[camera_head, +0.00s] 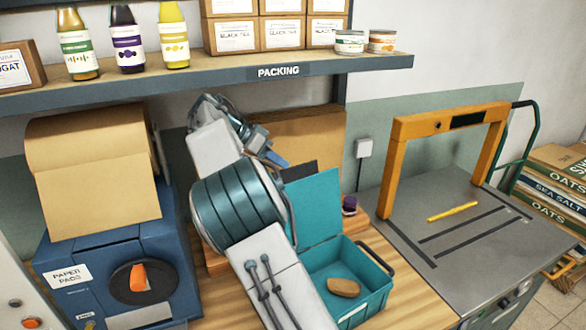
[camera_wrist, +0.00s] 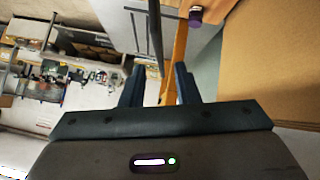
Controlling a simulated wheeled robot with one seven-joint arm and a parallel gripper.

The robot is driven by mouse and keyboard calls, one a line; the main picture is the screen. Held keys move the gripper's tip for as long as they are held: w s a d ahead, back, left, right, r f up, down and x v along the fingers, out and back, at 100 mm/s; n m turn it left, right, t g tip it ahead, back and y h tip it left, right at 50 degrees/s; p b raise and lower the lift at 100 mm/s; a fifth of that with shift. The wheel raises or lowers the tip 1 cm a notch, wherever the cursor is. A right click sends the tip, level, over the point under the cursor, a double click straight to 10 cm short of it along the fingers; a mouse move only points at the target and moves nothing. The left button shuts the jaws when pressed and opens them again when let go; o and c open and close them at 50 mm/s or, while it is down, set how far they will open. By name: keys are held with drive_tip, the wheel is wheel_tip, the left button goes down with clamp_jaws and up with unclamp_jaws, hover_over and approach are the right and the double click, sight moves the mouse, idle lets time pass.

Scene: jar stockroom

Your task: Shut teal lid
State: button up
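A teal box (camera_head: 352,296) stands on the wooden bench in the head view. Its teal lid (camera_head: 313,208) is open and stands up at the back of the box. A brown oval item (camera_head: 343,287) lies inside. A dark handle shows at the box's right side. My arm passes in front of the left part of the box and hides some of it. My gripper (camera_wrist: 158,88) shows in the wrist view with its two dark fingers apart and nothing seen held between them. In the head view its fingers are hard to make out, behind and left of the lid.
A blue paper pads machine (camera_head: 75,255) stands on the left. An orange frame (camera_head: 398,165) rises over a grey worktop on the right, with a yellow pen (camera_head: 452,211) on it. A small dark jar (camera_head: 349,205) is right of the lid. The packing shelf (camera_head: 230,72) overhangs the back.

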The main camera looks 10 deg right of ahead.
sight(293, 175)
drive_tip(key=p+x, duration=0.1)
drive_tip(key=x, duration=0.5)
drive_tip(key=shift+d+f, duration=0.1)
drive_tip(key=shift+c, duration=0.2)
clamp_jaws()
